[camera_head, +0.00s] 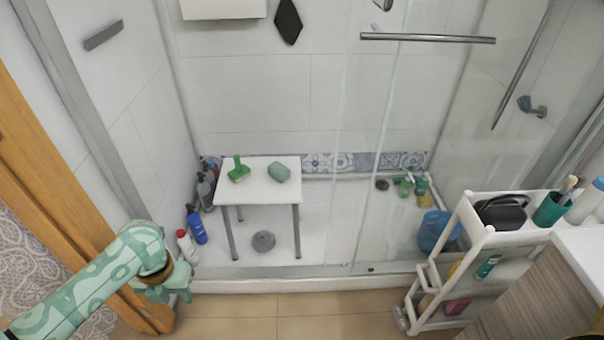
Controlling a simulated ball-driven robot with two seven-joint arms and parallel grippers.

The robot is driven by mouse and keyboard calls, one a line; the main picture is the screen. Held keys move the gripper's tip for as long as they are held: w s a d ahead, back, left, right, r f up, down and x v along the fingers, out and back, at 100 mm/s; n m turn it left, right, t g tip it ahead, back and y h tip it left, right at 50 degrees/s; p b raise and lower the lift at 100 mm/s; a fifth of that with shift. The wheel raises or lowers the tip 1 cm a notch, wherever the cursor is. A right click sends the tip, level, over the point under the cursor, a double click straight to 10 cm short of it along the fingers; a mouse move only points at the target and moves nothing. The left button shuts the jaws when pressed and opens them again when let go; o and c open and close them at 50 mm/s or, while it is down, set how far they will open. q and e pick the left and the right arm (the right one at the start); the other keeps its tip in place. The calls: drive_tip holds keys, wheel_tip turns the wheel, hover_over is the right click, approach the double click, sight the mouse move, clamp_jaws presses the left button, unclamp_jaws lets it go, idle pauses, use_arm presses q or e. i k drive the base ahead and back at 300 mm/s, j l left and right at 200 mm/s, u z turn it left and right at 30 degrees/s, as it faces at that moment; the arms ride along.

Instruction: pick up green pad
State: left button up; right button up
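A rounded light-green pad (279,172) lies on the right part of a small white table (258,196) inside the shower. A brighter green item with an upright handle (239,169) stands left of it, apart from it. My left gripper (178,291) is at the lower left, outside the shower, well short of the table and touching neither item. Its fingers are small and partly overlapped by its own body, so I cannot tell whether they are open. No held object shows. My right gripper is out of view.
The shower sill (300,284) runs across the front. Bottles, including a blue one (196,225), stand left of the table. A white cart (474,236) holds toiletries at right, with a blue bucket (434,231) behind it. A wooden door frame (52,185) is at left.

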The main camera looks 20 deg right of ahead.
sight(277, 170)
drive_tip(key=i+z, duration=0.15)
drive_tip(key=z, duration=0.25)
drive_tip(key=i+z, duration=0.2)
drive_tip(key=z, duration=0.15)
drive_tip(key=i+j+z, duration=0.15)
drive_tip(key=z, duration=0.25)
drive_tip(key=i+j+z, duration=0.15)
drive_tip(key=i+j, duration=0.2)
drive_tip(key=i+j+z, duration=0.1)
drive_tip(key=i+j, duration=0.2)
drive_tip(key=j, duration=0.2)
drive_tip(key=i+j+z, duration=0.15)
drive_tip(key=i+j, duration=0.15)
drive_tip(key=j, duration=0.15)
